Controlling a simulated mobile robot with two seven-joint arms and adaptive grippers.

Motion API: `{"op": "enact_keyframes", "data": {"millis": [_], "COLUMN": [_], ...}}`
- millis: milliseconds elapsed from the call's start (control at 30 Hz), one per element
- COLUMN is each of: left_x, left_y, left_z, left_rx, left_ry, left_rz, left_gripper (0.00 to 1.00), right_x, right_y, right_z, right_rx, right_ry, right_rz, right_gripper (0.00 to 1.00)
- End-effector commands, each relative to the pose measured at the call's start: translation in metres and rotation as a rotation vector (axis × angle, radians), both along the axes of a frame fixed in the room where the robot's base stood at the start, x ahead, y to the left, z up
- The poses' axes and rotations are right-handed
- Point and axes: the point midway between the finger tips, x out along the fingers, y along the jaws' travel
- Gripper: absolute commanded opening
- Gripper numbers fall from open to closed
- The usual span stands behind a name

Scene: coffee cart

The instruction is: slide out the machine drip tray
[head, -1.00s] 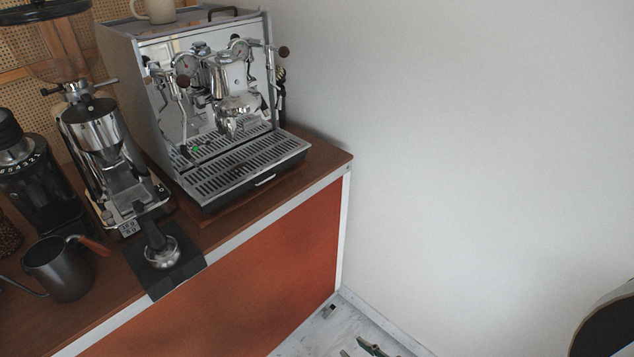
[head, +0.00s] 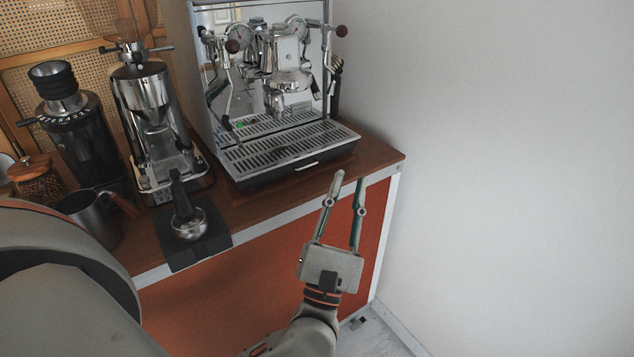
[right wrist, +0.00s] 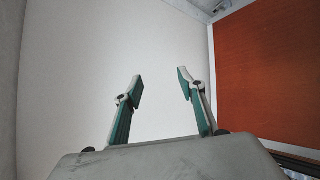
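The espresso machine (head: 204,70) stands on the wooden counter against the wall. Its drip tray (head: 258,179) is a slotted metal grate in a dark body, seated at the machine's base. A small bright handle (head: 306,167) is on the tray's front face. My right gripper (right wrist: 160,80) is open and empty in the right wrist view, facing a pale wall.
A portafilter (head: 188,222) rests on a black mat (head: 212,245) at the counter edge. Left of the machine are a chrome grinder (head: 150,100), a black grinder (head: 85,140) and a dark pitcher (head: 88,215). A white wall (head: 520,150) bounds the right side.

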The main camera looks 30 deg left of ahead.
Motion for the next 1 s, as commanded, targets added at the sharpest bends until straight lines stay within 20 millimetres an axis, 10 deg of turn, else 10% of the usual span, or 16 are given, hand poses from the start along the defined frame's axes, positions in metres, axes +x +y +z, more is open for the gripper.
{"op": "enact_keyframes", "data": {"millis": [200, 400, 1000], "left_x": [0.016, 0.031, 0.078], "left_y": [0.067, 0.086, 0.130], "left_z": [-0.025, -0.067, -0.069], "left_rx": [-0.952, -1.489, -1.654], "left_ry": [-0.301, -0.496, -0.570], "left_rz": [-0.257, -0.369, -0.396], "left_gripper": [0.21, 0.21, 0.21], "right_x": [-0.006, -0.011, -0.008], "right_y": [-0.002, -0.003, -0.004], "right_z": [-0.035, -0.049, -0.042], "right_rx": [-0.013, -0.024, -0.021], "right_ry": [0.023, 0.041, 0.030], "right_rz": [0.004, 0.007, 0.006], "right_gripper": [0.40, 0.40, 0.40]}}
